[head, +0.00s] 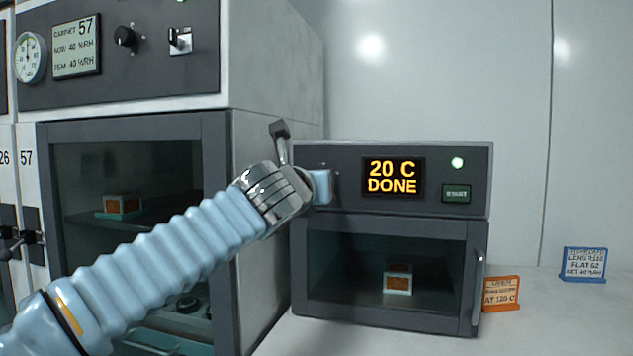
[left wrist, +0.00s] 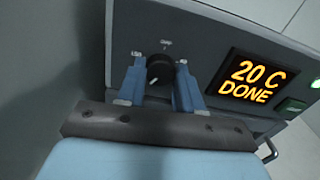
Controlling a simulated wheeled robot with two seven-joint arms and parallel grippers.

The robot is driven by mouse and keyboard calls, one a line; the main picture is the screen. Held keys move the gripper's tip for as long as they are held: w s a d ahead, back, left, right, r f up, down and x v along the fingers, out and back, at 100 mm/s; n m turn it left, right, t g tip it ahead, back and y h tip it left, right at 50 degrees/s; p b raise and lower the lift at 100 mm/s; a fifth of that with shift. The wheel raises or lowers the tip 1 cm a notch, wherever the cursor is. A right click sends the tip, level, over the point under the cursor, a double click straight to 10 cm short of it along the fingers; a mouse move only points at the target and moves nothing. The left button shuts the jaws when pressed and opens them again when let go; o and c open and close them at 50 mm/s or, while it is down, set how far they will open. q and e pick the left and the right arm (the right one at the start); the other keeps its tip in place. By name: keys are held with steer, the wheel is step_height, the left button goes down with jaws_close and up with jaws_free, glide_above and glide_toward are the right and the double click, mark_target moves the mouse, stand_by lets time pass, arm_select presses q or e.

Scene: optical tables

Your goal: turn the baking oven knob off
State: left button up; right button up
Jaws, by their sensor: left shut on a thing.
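The baking oven (head: 392,230) stands on the bench with its glass door closed. Its display (head: 393,177) reads "20 C DONE", and a green light glows at its right. The black knob (left wrist: 160,69) is at the left of the oven's panel, with a pale pointer mark toward its lower part; in the head view my gripper hides it. My left gripper (left wrist: 163,88) has a blue finger on each side of the knob and is shut on it; in the head view it meets the panel's left end (head: 322,187). My right gripper is in neither view.
A tall cabinet (head: 275,60) marked 57 stands close on the left, behind my left arm. An orange-framed card (head: 501,294) and a blue-framed card (head: 584,265) stand on the bench at right. A small block (head: 398,279) sits inside the oven.

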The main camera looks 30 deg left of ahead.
arm_select(q)
steer(key=shift+n, duration=0.4)
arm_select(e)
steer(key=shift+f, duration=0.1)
arm_select(q)
steer(key=m+b, duration=1)
steer(key=m, duration=2.1)
steer(key=shift+f+b, duration=0.15)
steer(key=shift+b, duration=0.25)
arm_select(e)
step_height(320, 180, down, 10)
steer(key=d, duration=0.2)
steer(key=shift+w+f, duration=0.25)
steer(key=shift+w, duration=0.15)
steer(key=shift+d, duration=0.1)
arm_select(q)
steer(key=o, duration=1)
